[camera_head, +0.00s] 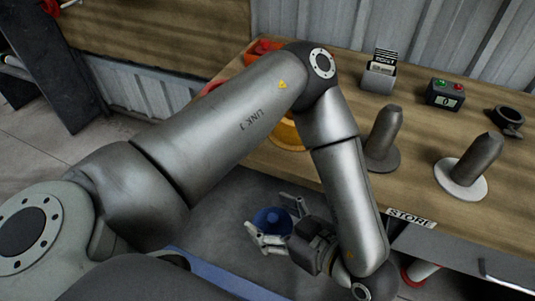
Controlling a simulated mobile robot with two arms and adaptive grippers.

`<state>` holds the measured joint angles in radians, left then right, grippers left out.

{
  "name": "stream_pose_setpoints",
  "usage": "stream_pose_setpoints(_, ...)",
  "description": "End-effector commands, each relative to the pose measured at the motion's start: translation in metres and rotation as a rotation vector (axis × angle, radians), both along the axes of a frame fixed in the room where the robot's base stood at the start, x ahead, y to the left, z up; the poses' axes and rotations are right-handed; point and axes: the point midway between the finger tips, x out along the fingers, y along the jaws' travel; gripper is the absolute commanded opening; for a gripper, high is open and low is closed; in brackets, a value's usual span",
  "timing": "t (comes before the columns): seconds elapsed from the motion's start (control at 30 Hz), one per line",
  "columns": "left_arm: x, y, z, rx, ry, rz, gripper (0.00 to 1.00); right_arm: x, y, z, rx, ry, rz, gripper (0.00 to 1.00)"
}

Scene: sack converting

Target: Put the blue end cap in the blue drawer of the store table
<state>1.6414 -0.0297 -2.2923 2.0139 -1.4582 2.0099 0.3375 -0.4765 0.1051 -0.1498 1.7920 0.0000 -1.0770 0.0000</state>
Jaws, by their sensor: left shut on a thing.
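My left gripper (267,218) is shut on the blue end cap (271,222), a round blue piece with a darker middle. It holds the cap in front of the store table's front edge, above the grey floor and left of the STORE label (411,218). The store table (330,75) has a wooden top. My left arm crosses the view and hides part of the table. A long blue strip (225,277) shows low in the picture; I cannot tell whether it belongs to a drawer. No drawer is clearly blue. My right gripper is not in view.
On the table are two dark posts on round bases (384,138) (468,165), a card holder (379,77), a button box (445,94) and a dark ring-shaped part (508,118). A grey front with a handle (505,279) is below the label.

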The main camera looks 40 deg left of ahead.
Motion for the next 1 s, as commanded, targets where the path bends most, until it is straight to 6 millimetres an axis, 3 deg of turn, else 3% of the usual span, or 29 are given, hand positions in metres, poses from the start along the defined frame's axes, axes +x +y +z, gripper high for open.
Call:
stream_pose_setpoints(0.3,0.003,0.021,-0.028,0.000,0.002,0.002,0.55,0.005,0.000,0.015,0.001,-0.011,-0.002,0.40)
stream_pose_setpoints(0.5,0.004,0.019,-0.052,0.001,0.000,0.000,0.55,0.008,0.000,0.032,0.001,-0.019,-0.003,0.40)
stream_pose_setpoints(0.9,0.004,0.018,-0.054,0.000,0.000,-0.001,0.55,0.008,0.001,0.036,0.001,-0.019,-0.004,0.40)
stream_pose_setpoints(0.93,0.004,0.018,-0.054,0.000,0.000,-0.001,0.77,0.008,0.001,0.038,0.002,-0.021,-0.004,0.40)
stream_pose_setpoints(1.0,0.004,0.018,-0.054,0.000,0.000,-0.001,0.86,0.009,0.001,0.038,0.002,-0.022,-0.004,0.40)
